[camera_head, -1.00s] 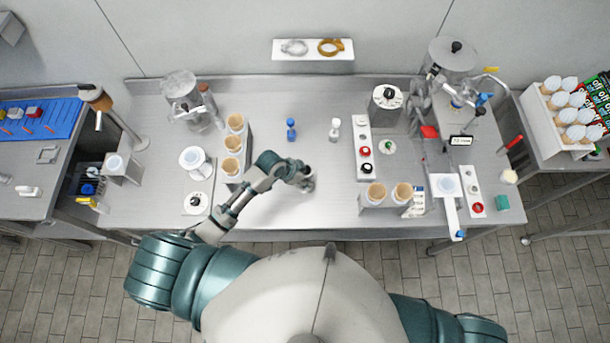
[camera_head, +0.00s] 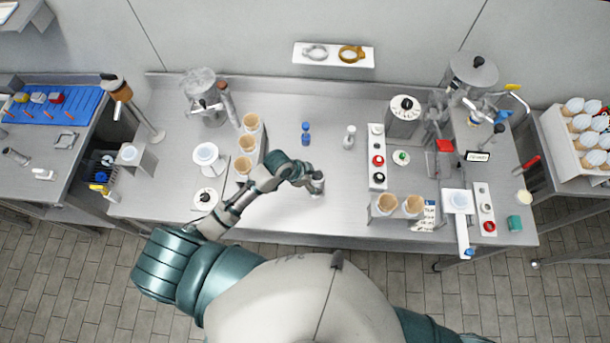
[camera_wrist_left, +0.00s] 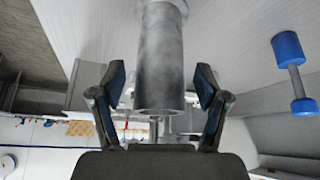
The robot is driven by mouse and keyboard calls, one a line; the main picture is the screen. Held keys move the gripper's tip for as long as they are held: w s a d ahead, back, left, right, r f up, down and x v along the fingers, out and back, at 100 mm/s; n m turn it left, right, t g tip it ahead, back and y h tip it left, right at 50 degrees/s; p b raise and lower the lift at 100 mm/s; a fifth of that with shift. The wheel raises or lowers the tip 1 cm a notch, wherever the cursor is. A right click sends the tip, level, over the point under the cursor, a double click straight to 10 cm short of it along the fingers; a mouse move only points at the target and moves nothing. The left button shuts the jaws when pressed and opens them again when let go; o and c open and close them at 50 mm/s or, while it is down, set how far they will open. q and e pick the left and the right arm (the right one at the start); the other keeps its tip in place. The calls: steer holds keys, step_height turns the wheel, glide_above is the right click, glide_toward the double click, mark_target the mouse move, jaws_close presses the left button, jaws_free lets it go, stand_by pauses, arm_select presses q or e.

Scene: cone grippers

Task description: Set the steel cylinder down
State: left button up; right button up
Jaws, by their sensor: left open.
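The steel cylinder (camera_wrist_left: 160,65) is a smooth grey metal tube with a wider collar at its upper end in the left wrist view. My left gripper (camera_wrist_left: 160,85) is open, with one finger on each side of the cylinder and a visible gap at both sides. In the head view my left gripper (camera_head: 316,186) is low over the front middle of the bench (camera_head: 280,217). The cylinder there is small and partly hidden by the gripper, so its contact with the bench is hard to tell. My right gripper is out of view.
A blue dumbbell-shaped piece (camera_head: 305,133) and a white one (camera_head: 349,138) stand behind the gripper. A holder with tan cups (camera_head: 243,165) is to the left. A button panel (camera_head: 377,158) and more cups (camera_head: 387,204) are to the right. Bare bench lies around the gripper.

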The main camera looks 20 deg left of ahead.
arm_select(q)
steer(key=v, duration=0.9)
steer(key=shift+s+a, duration=0.1)
steer(key=shift+s, duration=0.05)
